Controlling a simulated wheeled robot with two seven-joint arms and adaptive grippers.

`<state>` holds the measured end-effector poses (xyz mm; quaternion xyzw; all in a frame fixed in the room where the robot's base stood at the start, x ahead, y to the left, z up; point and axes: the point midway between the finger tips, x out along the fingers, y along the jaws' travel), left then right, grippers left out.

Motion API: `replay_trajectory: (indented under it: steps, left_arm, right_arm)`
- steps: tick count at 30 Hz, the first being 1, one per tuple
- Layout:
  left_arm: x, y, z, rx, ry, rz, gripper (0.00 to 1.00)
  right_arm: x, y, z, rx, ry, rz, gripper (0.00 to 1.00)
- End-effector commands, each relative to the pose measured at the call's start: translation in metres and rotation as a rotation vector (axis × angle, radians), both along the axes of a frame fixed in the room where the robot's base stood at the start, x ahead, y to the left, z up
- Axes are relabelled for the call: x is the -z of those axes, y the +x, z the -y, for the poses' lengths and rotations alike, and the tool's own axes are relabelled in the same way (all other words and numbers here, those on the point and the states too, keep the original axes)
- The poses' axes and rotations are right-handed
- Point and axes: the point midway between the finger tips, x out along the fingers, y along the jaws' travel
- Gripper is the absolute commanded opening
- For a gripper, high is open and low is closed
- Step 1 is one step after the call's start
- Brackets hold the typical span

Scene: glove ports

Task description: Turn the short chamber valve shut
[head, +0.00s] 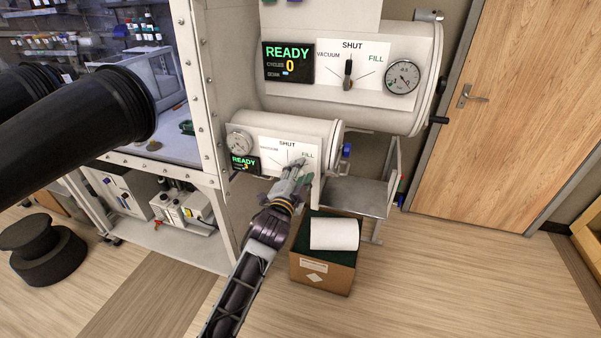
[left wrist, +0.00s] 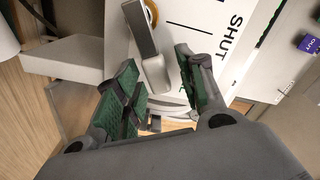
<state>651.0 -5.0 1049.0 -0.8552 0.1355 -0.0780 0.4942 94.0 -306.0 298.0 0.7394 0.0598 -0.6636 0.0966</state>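The short chamber (head: 300,125) is the smaller white cylinder under the big one. Its valve panel (head: 268,149) carries VACUUM, SHUT and FILL labels. My left gripper (head: 300,168) is in front of the panel's right part, below FILL, and hides the valve handle in the head view. In the left wrist view a grey lever (left wrist: 148,45), apparently the valve handle, shows between and just beyond the open fingers of the left gripper (left wrist: 158,60). I cannot tell whether a finger touches it or which label it points to. My right gripper is not in view.
The big chamber (head: 405,45) above has its own valve (head: 348,72) and gauge (head: 402,77). A small gauge (head: 239,142) and READY display (head: 244,165) flank the short panel. A cardboard box (head: 322,274) stands below on the floor. Black glove sleeves (head: 75,125) reach out at left.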

Motion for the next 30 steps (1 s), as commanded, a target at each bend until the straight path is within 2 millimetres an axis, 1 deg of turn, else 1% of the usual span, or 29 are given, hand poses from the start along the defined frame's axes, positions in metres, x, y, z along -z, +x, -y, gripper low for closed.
replay_trajectory:
  steps: [4, 12, 14, 21, 22, 30]
  left_arm:
    - [-0.0002, 0.0035, 0.0013, 0.000, 0.000, 0.000, 0.39]
    - [0.0000, 0.0038, 0.0013, 0.000, 0.000, 0.000, 0.39]
    - [-0.0001, 0.0037, 0.0014, 0.000, 0.000, 0.000, 0.33]
    - [0.0000, 0.0036, 0.0013, 0.000, 0.000, 0.000, 0.02]
    - [0.0000, 0.0036, 0.0013, 0.000, 0.000, 0.000, 0.00]
    - [-0.0004, 0.0036, 0.0011, 0.000, -0.009, -0.004, 0.00]
  right_arm:
    - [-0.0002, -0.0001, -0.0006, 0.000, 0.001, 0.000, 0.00]
    - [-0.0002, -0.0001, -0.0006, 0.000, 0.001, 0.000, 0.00]
    - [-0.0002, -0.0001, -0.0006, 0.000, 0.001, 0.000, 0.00]
    - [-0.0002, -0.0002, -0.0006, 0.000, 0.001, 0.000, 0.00]
    - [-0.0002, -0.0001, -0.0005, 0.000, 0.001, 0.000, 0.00]
    - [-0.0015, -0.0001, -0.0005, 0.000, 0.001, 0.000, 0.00]
